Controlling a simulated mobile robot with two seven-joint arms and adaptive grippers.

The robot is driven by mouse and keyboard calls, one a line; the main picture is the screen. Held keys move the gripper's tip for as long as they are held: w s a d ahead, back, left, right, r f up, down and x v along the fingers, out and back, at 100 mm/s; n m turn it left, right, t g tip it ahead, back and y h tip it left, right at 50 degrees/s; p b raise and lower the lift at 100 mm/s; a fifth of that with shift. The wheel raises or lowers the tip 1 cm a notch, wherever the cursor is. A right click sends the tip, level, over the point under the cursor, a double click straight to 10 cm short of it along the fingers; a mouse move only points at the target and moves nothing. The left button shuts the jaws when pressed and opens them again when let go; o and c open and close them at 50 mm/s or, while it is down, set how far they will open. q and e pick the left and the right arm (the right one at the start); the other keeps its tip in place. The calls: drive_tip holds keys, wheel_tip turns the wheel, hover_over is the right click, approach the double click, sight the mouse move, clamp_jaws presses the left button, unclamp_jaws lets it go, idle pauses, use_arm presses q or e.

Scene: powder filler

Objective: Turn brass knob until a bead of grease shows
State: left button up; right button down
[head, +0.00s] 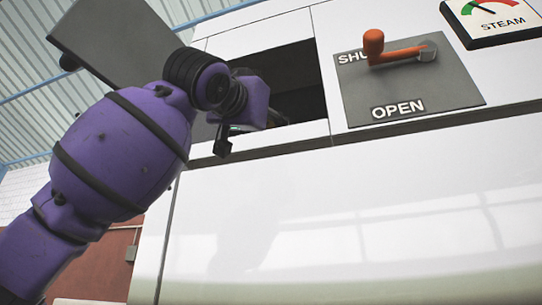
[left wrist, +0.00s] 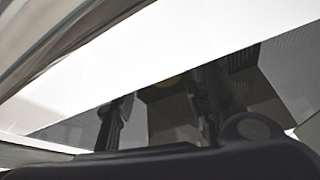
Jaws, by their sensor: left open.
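My left arm reaches into a dark rectangular opening (head: 300,75) in the white machine front in the head view, and its gripper is mostly hidden there. In the left wrist view my left gripper (left wrist: 165,92) is open, with its two dark fingers apart. Beyond and between the fingers is a dark box-like block (left wrist: 176,112). A dull yellow-brown round patch, probably the brass knob (left wrist: 171,82), shows at its top, partly cut off by a white edge. I cannot tell whether the fingers touch it. No grease bead is visible. My right gripper is not in view.
Right of the opening, a grey plate (head: 440,85) marked SHUT and OPEN carries an orange-handled lever (head: 395,52) pointing toward SHUT. A STEAM gauge (head: 495,18) is at the upper right. A white panel (head: 350,210) fills the area below. The opening's edges closely surround my wrist.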

use_arm(q)
drive_tip(key=shift+x, duration=0.8)
drive_tip(key=shift+w+d+r, duration=0.1)
drive_tip(key=shift+w+r, duration=0.1)
drive_tip(key=c, duration=1)
drive_tip(key=shift+c, duration=0.2)
drive_tip(key=shift+m, duration=0.4)
